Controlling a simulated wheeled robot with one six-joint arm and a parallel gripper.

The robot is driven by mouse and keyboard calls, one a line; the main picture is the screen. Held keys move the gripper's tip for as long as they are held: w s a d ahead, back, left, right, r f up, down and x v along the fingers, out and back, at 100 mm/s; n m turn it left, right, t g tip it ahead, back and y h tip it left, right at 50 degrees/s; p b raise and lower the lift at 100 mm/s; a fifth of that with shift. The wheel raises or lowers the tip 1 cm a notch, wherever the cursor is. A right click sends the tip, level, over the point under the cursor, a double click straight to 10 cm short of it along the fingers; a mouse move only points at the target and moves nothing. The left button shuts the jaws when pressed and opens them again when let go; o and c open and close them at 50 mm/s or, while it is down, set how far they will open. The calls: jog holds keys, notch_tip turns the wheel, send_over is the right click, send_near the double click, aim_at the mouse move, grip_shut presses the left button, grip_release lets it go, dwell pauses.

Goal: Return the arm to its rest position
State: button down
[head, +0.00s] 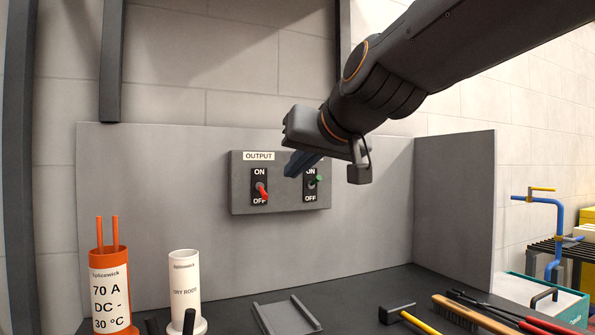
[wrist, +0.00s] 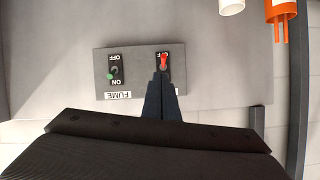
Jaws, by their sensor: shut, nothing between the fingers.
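My gripper (head: 291,171) is shut and empty, held out in front of the grey switch box (head: 283,205) at the end of my raised arm. Its fingertips also show in the wrist view (wrist: 160,76), overlapping the lower part of the red lever's switch plate there. In the head view they appear between the two switches, apart from the red lever (head: 262,191). The red lever, under the OUTPUT label, tilts down toward OFF. The green lever (head: 317,180) on the right switch tilts up toward ON. My gripper hides part of that switch's label, which reads FUME in the wrist view.
An orange rod canister (head: 111,300) and a white canister (head: 185,270) stand at the left on the dark bench. A grey tray (head: 287,316) lies in the middle. A brush (head: 470,312) and other tools lie at the right. A grey side panel (head: 455,210) bounds the booth.

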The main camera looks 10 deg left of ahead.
jog(key=s+d+f+m+g+h+p, duration=0.1)
jog(key=d+f+g+h+p, duration=0.15)
jog(key=d+f+p, duration=0.45)
jog(key=s+d+f+m+g+h+p, duration=0.1)
jog(key=d+f+m+h+p, duration=0.15)
jog(key=d+p, duration=0.7)
jog(key=s+d+f+m+g+h+p, duration=0.1)
jog(key=s+d+f+g+h+p, duration=0.15)
jog(key=s+d+p, duration=0.55)
jog(key=s+d+f+m+g+h+p, duration=0.1)
jog(key=s+d+f+g+p, duration=0.15)
jog(key=s+d+p, duration=0.55)
jog(key=f+b, duration=0.1)
jog(key=b, duration=0.1)
jog(key=s+d+f+b, duration=0.1)
jog(key=f+b, duration=0.2)
jog(key=f, duration=0.1)
jog(key=shift+s+d+b, duration=0.3)
jog(key=shift+d+b, duration=0.1)
jog(key=shift+f, duration=0.1)
